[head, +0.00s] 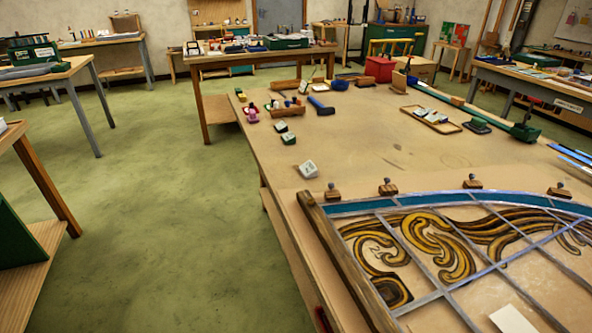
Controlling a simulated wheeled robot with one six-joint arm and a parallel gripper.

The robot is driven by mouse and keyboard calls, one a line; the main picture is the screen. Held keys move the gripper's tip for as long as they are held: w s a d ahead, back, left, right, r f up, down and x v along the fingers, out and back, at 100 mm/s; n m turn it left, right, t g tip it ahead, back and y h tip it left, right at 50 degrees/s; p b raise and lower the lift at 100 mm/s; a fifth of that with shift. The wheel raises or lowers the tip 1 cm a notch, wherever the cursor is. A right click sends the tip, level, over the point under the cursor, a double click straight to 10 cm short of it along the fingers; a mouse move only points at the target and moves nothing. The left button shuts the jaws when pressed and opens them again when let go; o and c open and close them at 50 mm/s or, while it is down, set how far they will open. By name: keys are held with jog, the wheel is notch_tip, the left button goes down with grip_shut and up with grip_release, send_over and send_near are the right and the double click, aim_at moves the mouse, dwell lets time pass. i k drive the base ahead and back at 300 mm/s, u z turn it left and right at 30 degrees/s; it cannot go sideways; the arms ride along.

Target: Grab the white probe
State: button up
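I cannot make out a thing that is clearly a white probe. A small white block-like object (308,169) with dark marks on its face sits near the left edge of the large wooden table (400,155). Two smaller dark-and-pale blocks, one nearer (288,138) and one farther (281,126), lie behind it. A plain white card (513,320) lies at the bottom right, on the leaded panel (440,245). My gripper is not in view.
A wooden bar (345,262) borders the panel's left side. Small wooden blocks with knobs (388,187) line its curved edge. A tray (430,119) and small holders (287,108) stand farther back. Green floor (150,200) is open to the left.

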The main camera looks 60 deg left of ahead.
aim_at(308, 169)
jog(key=u, duration=2.7)
jog(key=i, duration=2.15)
jog(key=z, duration=2.25)
